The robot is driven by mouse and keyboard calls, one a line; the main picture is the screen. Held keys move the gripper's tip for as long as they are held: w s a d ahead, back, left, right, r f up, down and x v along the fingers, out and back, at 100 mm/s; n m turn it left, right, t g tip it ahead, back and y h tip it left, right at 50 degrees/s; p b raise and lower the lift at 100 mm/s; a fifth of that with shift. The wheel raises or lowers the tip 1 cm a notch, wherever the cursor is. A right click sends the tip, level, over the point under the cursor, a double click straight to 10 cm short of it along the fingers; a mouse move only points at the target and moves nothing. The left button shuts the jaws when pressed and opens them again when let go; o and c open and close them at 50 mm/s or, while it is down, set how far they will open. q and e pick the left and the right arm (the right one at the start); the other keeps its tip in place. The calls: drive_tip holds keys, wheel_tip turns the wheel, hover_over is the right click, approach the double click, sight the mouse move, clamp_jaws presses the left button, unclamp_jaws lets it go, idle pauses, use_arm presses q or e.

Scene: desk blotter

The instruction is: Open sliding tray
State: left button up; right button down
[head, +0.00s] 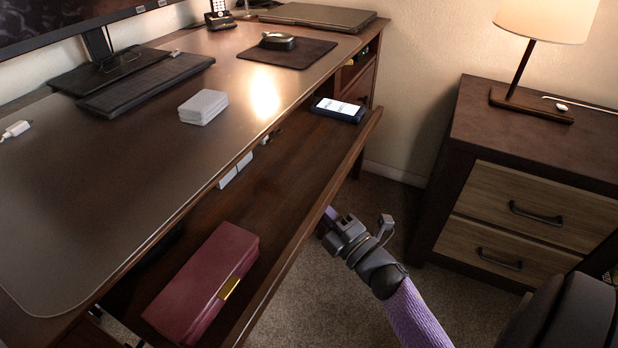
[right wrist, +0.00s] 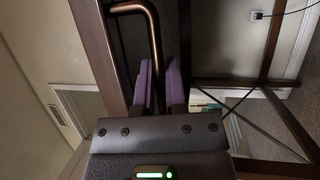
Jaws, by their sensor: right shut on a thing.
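The sliding tray (head: 292,165) is a dark wood shelf under the desk top, and it stands pulled out, with its inside showing. A copper-coloured bar handle (right wrist: 152,40) on the tray's front shows in the right wrist view. My right gripper (head: 328,216) is at the tray's front edge in the head view. In the right wrist view its purple fingers (right wrist: 158,80) are on both sides of the handle bar, shut on it. The handle is hidden behind the tray front in the head view. My left gripper is not in view.
A dark red box (head: 205,280) and a phone (head: 339,110) lie in the tray. The desk top (head: 130,175) holds a keyboard, a white card stack (head: 204,106) and a mouse on a pad. A nightstand (head: 530,150) stands at right, with carpet (head: 385,220) between.

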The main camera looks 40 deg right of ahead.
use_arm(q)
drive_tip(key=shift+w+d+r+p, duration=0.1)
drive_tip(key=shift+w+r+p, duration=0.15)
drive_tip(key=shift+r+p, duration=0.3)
use_arm(e)
drive_tip(key=s+d, duration=0.3)
drive_tip(key=s, duration=0.5)
drive_tip(key=shift+s+d, duration=0.25)
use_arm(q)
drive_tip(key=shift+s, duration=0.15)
use_arm(e)
drive_tip(key=shift+f, duration=0.1)
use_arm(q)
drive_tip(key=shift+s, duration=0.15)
use_arm(e)
drive_tip(key=c, duration=1)
unclamp_jaws()
drive_tip(key=shift+o, duration=0.2)
use_arm(q)
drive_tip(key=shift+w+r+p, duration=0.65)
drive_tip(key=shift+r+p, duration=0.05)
drive_tip(key=shift+p, duration=0.2)
use_arm(e)
drive_tip(key=s+f, duration=0.1)
drive_tip(key=s, duration=0.8)
drive_tip(key=shift+s+f, duration=0.4)
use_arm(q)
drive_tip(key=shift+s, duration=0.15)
